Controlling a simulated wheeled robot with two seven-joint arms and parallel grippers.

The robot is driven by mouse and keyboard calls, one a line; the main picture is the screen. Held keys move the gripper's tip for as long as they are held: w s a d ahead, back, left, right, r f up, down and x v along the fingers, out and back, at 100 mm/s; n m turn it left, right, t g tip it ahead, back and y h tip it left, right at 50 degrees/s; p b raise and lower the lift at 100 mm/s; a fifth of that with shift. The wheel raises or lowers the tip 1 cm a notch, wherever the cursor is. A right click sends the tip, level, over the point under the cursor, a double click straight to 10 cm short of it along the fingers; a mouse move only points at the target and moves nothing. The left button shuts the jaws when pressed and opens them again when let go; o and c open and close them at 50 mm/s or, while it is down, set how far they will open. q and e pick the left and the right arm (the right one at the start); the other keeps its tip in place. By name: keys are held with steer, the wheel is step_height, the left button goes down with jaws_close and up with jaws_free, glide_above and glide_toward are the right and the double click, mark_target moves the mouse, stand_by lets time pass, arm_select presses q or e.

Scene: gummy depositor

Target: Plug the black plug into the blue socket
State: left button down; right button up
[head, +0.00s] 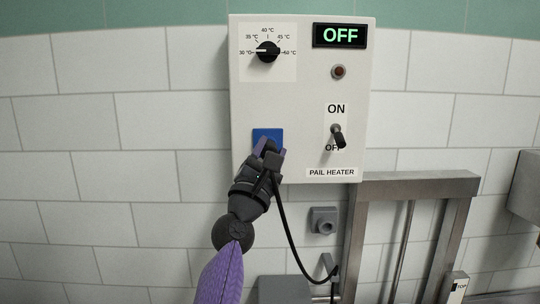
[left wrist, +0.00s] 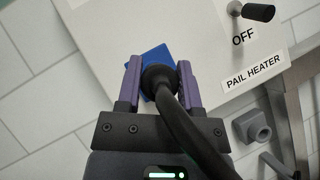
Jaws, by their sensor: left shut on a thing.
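The blue socket (head: 268,135) is a square on the lower left of the white heater box. It also shows in the left wrist view (left wrist: 150,56), partly hidden by the plug and fingers. My left gripper (head: 267,150) is shut on the black plug (left wrist: 159,78), which sits between its purple fingers. The plug is right in front of the blue square; I cannot tell whether it is seated in the socket. A black cable (head: 285,220) runs from the plug down to the lower right. My right gripper is not in view.
The pail heater box (head: 300,90) has a dial (head: 267,51), a lit OFF display (head: 340,35) and a toggle switch (head: 338,136) pointing down towards OFF. A grey wall fitting (head: 322,220) is below the box. A metal frame (head: 420,186) stands at the right.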

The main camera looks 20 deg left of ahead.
arm_select(q)
steer(key=shift+c, duration=0.8)
jaws_free()
steer(key=shift+s+f, duration=0.1)
steer(key=v, duration=0.9)
steer(key=shift+s+b, duration=0.35)
steer(key=shift+b, duration=0.05)
steer(key=shift+a+f, duration=0.1)
steer(key=shift+f, duration=0.05)
